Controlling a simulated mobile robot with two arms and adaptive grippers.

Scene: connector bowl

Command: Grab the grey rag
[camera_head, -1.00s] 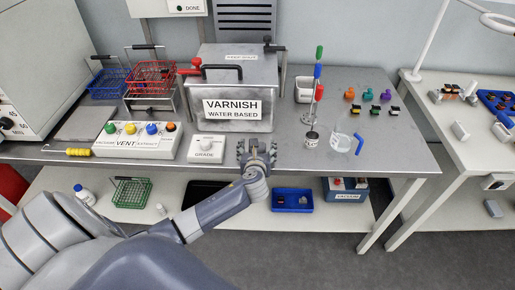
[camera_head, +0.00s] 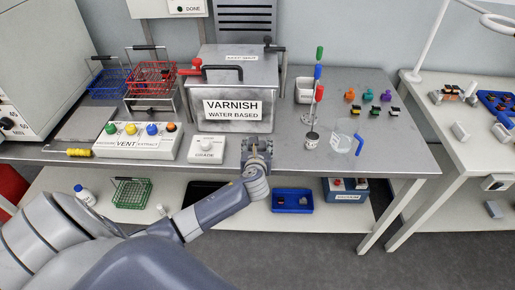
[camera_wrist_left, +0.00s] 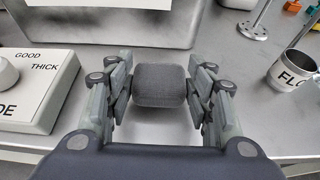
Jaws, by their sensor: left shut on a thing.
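The grey rag (camera_wrist_left: 160,86) shows in the left wrist view as a small grey cloth block with rounded edges, on the steel bench top in front of the varnish tank. My left gripper (camera_wrist_left: 161,92) is shut on it, with a finger against each side. In the head view my left gripper (camera_head: 257,150) is at the bench's front edge, below the varnish tank (camera_head: 238,110). The rag is mostly hidden by the gripper there. My right gripper is not in view.
The grade box (camera_head: 207,150) stands just left of the gripper. A metal cup (camera_head: 311,140) and a glass beaker (camera_head: 344,137) stand to the right. The bench (camera_head: 400,150) is clear at its right front. A lower shelf (camera_head: 250,218) holds a blue tray (camera_head: 292,200).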

